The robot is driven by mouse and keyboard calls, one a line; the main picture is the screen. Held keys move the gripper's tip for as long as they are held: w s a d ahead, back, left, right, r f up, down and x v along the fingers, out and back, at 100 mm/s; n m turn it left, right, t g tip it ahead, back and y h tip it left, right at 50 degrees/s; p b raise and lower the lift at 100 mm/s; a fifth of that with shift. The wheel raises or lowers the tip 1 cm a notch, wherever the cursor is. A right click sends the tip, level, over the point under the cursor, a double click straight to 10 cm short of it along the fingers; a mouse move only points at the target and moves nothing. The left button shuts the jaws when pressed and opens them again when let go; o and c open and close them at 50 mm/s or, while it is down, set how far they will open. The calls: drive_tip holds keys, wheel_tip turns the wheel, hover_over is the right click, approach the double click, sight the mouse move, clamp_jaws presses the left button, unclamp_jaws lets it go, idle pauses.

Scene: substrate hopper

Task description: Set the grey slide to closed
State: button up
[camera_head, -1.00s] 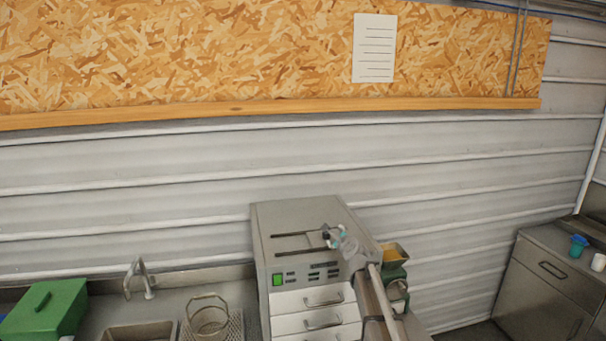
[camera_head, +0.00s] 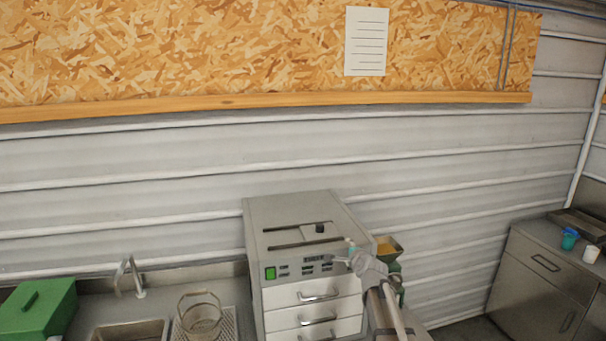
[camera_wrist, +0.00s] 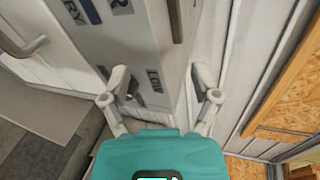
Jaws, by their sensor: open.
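My gripper (camera_head: 343,255) is open and empty at the right front edge of a grey cabinet (camera_head: 292,211). In the wrist view its two fingers (camera_wrist: 160,98) stand apart on either side of a grey surface lettered "LOW", with a dark knob (camera_wrist: 131,86) between them. On the cabinet top are two dark slots. A dark knob (camera_head: 320,228) stands at the right end of the rear slot, clear of my gripper in the head view. A hopper with yellow contents (camera_head: 388,248) stands right of the cabinet, partly hidden by my arm. I cannot tell which part is the grey slide.
The cabinet front has a green button (camera_head: 270,273) and white drawers (camera_head: 312,292). A sink (camera_head: 130,331), a wire basket (camera_head: 201,318) and a green box (camera_head: 38,308) lie to the left. A steel counter (camera_head: 545,265) with cups stands at the right.

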drive_tip(key=s+d+f+n+g+h+b, duration=0.1)
drive_tip(key=s+f+n+g+b, duration=0.6)
drive_tip(key=s+f, duration=0.7)
drive_tip(key=s+d+f+n+g+h+b, duration=0.1)
drive_tip(key=s+f+n+g+b, duration=0.6)
drive_tip(key=s+f, duration=0.8)
drive_tip(key=s+n+h+b, duration=0.1)
drive_tip(key=s+n+b, duration=0.1)
drive_tip(key=s+n, duration=0.1)
drive_tip(key=shift+s, duration=0.5)
drive_tip(key=shift+f, duration=0.1)
